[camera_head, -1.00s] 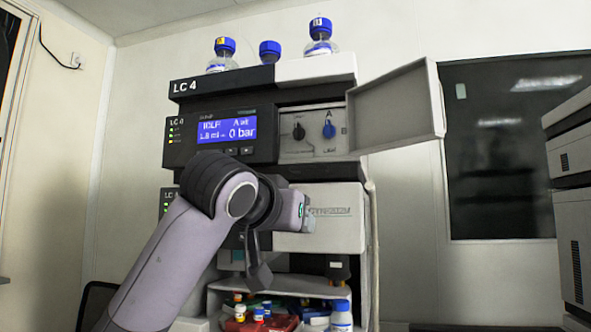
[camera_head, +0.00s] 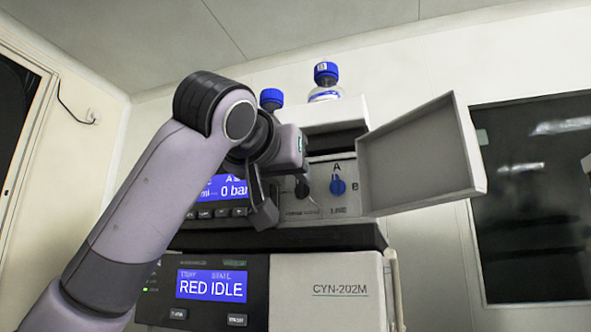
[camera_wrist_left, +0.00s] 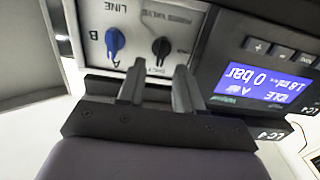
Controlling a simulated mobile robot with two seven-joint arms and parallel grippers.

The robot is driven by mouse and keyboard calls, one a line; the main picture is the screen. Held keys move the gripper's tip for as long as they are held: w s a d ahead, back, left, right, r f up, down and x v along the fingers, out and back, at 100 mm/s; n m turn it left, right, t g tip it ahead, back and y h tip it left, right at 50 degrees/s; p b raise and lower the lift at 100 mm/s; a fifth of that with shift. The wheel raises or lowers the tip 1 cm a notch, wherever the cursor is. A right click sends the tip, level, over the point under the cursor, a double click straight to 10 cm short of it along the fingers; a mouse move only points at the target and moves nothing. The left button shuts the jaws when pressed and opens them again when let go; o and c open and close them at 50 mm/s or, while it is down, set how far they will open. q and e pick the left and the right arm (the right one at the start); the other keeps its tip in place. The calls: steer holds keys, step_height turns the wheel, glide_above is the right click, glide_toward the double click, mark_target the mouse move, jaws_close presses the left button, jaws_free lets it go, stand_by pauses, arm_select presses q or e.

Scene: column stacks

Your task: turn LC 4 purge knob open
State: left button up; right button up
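The LC 4 purge knob (camera_head: 302,188) is a small black knob on the pale panel behind the open door. It also shows in the left wrist view (camera_wrist_left: 160,46), upside down, beside "PURGE VALVE" lettering. Which way its pointer faces is too small to tell. My left gripper (camera_wrist_left: 160,66) is open and empty. Its two fingertips are pointed at the panel, just short of the black knob in the picture, with the knob lined up between them. I see no contact. In the head view, my wrist partly covers the panel's left side, and the fingertips are hard to make out.
A blue A/B line knob (camera_head: 338,186) sits right beside the black one. The open door (camera_head: 420,160) sticks out to the right. A blue display (camera_wrist_left: 262,82) is at the other side. A blue-capped bottle (camera_head: 326,80) stands on top. A CYN-202M module (camera_head: 335,290) is below.

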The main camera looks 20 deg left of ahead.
arm_select(q)
steer(key=shift+w+r, duration=0.1)
steer(key=shift+w, duration=0.85)
steer(key=shift+w+p, duration=0.25)
steer(key=shift+p, duration=0.05)
arm_select(e)
steer(key=shift+r, duration=0.6)
steer(key=shift+w, duration=0.1)
arm_select(q)
jaws_close()
steer(key=shift+d, duration=0.1)
